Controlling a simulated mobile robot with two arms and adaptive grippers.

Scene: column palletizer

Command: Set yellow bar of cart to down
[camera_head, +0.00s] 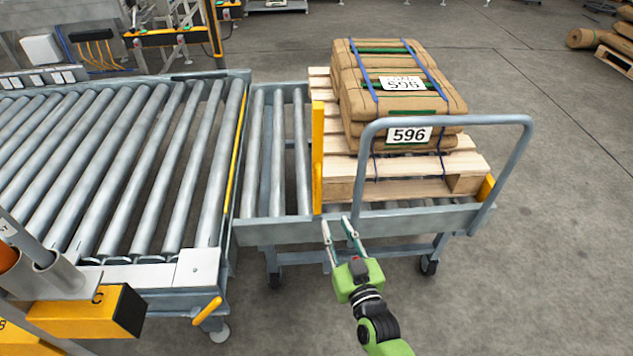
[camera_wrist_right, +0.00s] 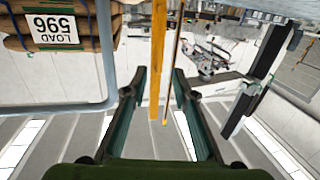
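The cart (camera_head: 360,222) is a grey roller frame on castors with a tubular handle. Its yellow bar (camera_head: 317,155) stands upright, left of the loaded pallet. My right gripper (camera_head: 336,221) is open and empty at the cart's near side rail, just below and slightly right of the bar's lower end. In the right wrist view the yellow bar (camera_wrist_right: 157,60) shows in line with the gap between the open fingers (camera_wrist_right: 159,78); I cannot tell its exact depth. It does not appear gripped. My left gripper is not in view.
A wooden pallet (camera_head: 400,190) with brown sacks (camera_head: 400,95) labelled 596 sits on the cart. The handle (camera_head: 445,121) arches up right of my gripper. A roller conveyor (camera_head: 120,160) adjoins the cart's left end.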

